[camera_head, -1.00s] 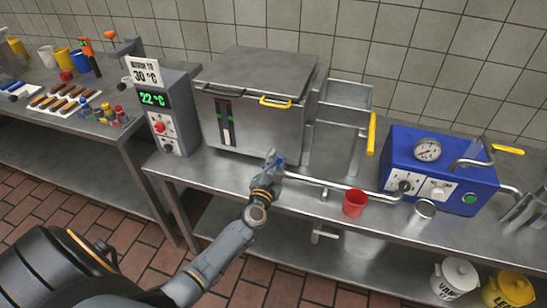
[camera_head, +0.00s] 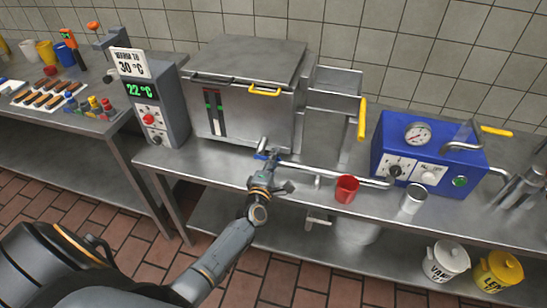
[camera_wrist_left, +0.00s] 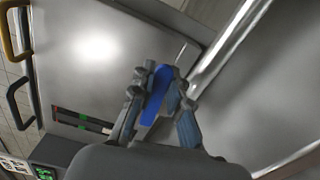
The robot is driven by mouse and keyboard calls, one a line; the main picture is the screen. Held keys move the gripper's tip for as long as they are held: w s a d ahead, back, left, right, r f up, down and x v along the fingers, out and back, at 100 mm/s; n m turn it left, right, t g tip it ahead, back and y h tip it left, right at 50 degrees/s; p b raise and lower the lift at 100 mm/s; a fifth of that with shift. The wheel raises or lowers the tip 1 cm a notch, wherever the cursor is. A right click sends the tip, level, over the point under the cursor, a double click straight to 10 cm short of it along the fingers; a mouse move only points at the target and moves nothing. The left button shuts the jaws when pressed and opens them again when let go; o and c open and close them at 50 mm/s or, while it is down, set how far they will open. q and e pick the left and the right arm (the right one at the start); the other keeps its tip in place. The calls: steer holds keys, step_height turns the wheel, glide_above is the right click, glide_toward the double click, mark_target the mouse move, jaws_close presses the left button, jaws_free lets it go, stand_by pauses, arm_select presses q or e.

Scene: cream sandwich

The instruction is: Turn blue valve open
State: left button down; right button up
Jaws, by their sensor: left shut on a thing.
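The blue valve handle (camera_wrist_left: 157,97) lies between the fingers of my left gripper (camera_wrist_left: 161,92) in the left wrist view. The fingers are closed on its two sides. In the head view, my left gripper (camera_head: 266,158) is at the left end of the steel pipe, in front of the steel tank (camera_head: 245,125). Only a small bit of the blue handle (camera_head: 260,156) shows there; the fingers hide most of it. The valve body is mostly hidden too. My right gripper is not in view.
The steel pipe (camera_head: 335,175) runs right towards the blue pump box (camera_head: 398,150). The control box (camera_head: 155,115) reads 22 °C, under a 30 °C sign. Lidded pots stand on the lower shelf.

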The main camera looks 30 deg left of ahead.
arm_select(q)
steer(key=shift+f, duration=0.15)
stand_by(0.3)
steer(key=c, duration=1.3)
jaws_free()
steer(key=v, duration=1.2)
steer(key=shift+s, duration=0.1)
